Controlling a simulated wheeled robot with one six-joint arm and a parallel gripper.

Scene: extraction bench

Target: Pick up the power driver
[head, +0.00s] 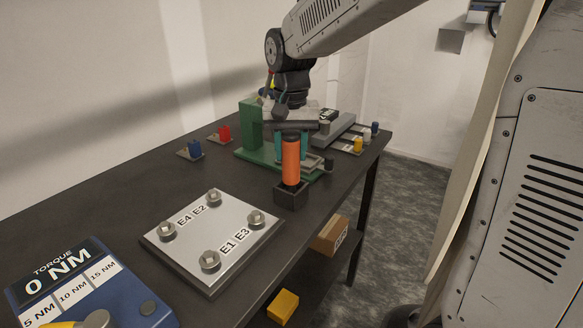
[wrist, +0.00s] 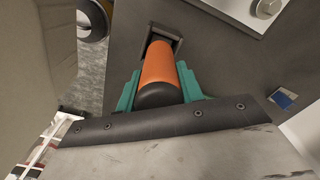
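The power driver (head: 291,161) is an orange cylinder with a black end, standing upright in a small dark square holder (head: 291,197) near the bench's right edge. My gripper (head: 291,146) points down over it, with one teal finger on each side of the orange handle. In the wrist view, the orange driver (wrist: 159,68) lies between the two teal fingers (wrist: 159,72), with narrow gaps seeming to show near the fingertips. The fingers look open around the handle. The driver's lower end is hidden in the holder.
A metal plate (head: 190,255) with several bolts and a blue torque panel (head: 150,312) lie in front. A green fixture (head: 250,125) stands close behind the driver. Red (head: 224,132) and blue (head: 195,148) pieces sit to the left. Boxes (head: 329,236) show below the bench.

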